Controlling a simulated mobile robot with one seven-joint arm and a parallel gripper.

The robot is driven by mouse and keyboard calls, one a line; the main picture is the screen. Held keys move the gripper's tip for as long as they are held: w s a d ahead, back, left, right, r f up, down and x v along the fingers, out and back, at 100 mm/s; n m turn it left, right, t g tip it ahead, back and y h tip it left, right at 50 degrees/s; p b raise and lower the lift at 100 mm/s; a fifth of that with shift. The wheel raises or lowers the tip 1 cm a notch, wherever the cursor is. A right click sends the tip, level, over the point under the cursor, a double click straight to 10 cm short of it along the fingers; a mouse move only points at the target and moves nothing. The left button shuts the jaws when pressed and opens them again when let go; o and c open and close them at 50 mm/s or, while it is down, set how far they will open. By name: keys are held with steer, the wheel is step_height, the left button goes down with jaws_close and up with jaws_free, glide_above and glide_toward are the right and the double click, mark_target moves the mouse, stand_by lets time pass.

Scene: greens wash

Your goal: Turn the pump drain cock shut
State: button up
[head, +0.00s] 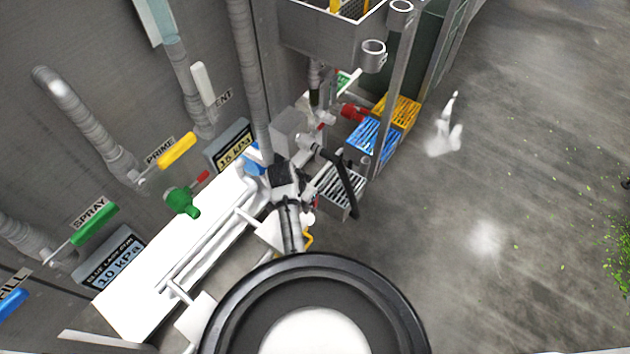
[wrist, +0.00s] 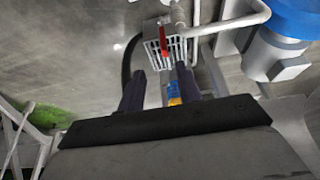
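A red lever handle (wrist: 164,40), which looks like the drain cock's, shows in the wrist view in front of a slotted drain grate (wrist: 151,50). It points down the picture, below a pale pipe (wrist: 178,12). My gripper (wrist: 160,69) has its two dark fingers spread, with a clear gap between them. The handle appears just beyond the fingertips, in line with the gap; no contact shows. The blue pump body (wrist: 290,18) is at upper right. In the head view the grate (head: 341,186) shows beside my arm, which hides much of the cock and gripper.
Labelled levers, including yellow PRIME (head: 177,150) and green SPRAY (head: 95,224), line the left wall. Open floor (head: 500,180) lies right.

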steer(key=x, duration=0.4)
steer(key=b+x, duration=0.1)
steer(key=x, duration=0.4)
steer(key=w+b+x, duration=0.1)
steer(key=x, duration=0.4)
steer(key=shift+r, duration=0.25)
jaws_close()
